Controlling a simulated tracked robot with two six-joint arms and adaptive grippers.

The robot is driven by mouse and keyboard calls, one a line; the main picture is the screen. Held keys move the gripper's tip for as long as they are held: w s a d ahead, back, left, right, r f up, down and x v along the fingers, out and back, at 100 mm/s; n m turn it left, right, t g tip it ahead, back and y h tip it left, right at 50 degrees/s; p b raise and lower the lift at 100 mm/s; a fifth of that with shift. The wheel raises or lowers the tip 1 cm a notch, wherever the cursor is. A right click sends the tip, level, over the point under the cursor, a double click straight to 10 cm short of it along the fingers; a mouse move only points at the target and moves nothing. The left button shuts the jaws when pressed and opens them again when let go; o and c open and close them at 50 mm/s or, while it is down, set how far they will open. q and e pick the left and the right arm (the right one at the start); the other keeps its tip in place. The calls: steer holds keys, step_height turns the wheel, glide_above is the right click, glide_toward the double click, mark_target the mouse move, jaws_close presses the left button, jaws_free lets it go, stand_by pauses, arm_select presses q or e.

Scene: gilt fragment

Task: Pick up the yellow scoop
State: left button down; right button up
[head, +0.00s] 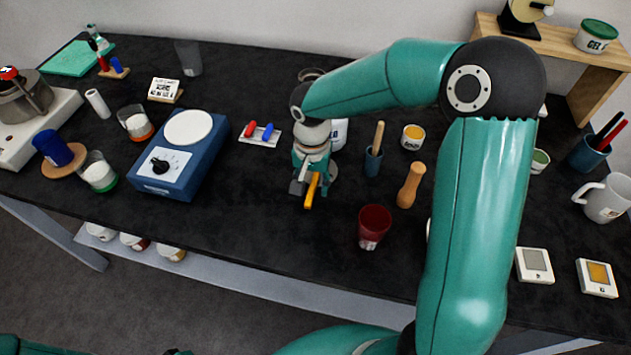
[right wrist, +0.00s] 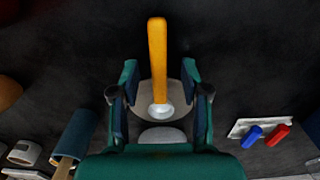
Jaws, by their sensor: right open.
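The yellow scoop (head: 310,192) lies on the dark bench near its middle, partly hidden by my right gripper in the head view. In the right wrist view, the scoop's (right wrist: 158,55) yellow handle points away from the palm and its pale end sits between the fingers. My right gripper (head: 306,184) is open over it, pointing down. In the right wrist view, the gripper's fingers (right wrist: 160,78) stand on either side of the scoop with gaps. Whether the scoop touches the bench or a grey round piece behind it is unclear. My left gripper is out of view.
A red cup (head: 374,226), a wooden pestle-like piece (head: 411,186) and a blue holder (head: 373,162) stand right of the gripper. A white card (head: 261,140) with red and blue pieces and a blue scale (head: 172,165) lie left. The bench front below the gripper is clear.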

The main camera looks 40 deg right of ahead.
steer(key=shift+f+b, duration=0.2)
steer(key=shift+b, duration=0.15)
steer(key=shift+c, duration=0.3)
jaws_close()
